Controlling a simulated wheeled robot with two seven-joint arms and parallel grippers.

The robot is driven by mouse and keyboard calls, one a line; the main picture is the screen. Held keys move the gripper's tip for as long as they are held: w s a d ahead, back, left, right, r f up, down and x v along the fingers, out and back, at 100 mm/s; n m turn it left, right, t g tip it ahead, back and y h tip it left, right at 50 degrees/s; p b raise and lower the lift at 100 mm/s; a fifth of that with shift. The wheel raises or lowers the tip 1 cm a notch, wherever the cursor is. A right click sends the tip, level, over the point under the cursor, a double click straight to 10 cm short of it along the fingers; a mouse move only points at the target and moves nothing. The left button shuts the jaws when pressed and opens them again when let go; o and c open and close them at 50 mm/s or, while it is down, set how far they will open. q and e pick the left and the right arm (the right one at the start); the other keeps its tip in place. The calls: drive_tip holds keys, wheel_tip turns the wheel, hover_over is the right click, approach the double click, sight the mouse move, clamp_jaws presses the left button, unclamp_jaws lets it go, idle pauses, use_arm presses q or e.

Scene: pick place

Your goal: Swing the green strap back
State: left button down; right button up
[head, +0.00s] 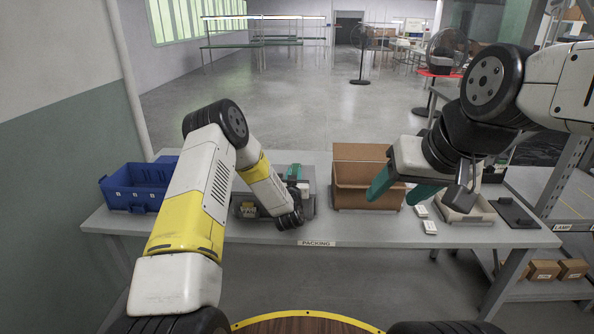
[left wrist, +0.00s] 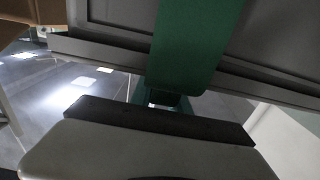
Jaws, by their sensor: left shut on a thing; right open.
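A grey case (head: 308,204) sits on the packing table, mostly behind my left forearm and wrist. A green piece (head: 293,171), which looks like the green strap, stands up at its back edge. My left gripper (head: 294,190) is down at the case and shut on the strap; its fingers are largely hidden by my wrist. In the left wrist view a broad green band (left wrist: 195,45) crosses the grey rim of the case; how much of it is strap and how much finger is unclear. My right gripper (head: 395,187) is open and empty, its teal fingers above the table's right part.
A blue bin (head: 132,189) stands at the table's left end. A brown open box (head: 365,186) stands right of the case. Small white items (head: 429,227), a tray (head: 467,214) and a dark flat stand (head: 514,212) lie at the right. The front table edge is mostly clear.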

sight(296, 173)
use_arm(q)
drive_tip(key=shift+r, duration=0.1)
drive_tip(key=shift+w+r+g, duration=0.2)
drive_tip(key=shift+r+g, duration=0.1)
drive_tip(key=shift+r, duration=0.1)
drive_tip(key=w+r+g, duration=0.1)
drive_tip(key=r+g, duration=0.1)
drive_tip(key=w+r+g, duration=0.1)
drive_tip(key=w+r, duration=0.1)
drive_tip(key=shift+w+d+r+g, duration=0.1)
drive_tip(key=shift+w+r+g, duration=0.2)
drive_tip(key=shift+g, duration=0.1)
drive_tip(key=shift+w+r+g, duration=0.55)
drive_tip(key=shift+w+g, duration=0.25)
drive_tip(key=shift+w, duration=0.1)
drive_tip(key=shift+w+r+g, duration=0.2)
drive_tip(key=shift+w+g, duration=0.3)
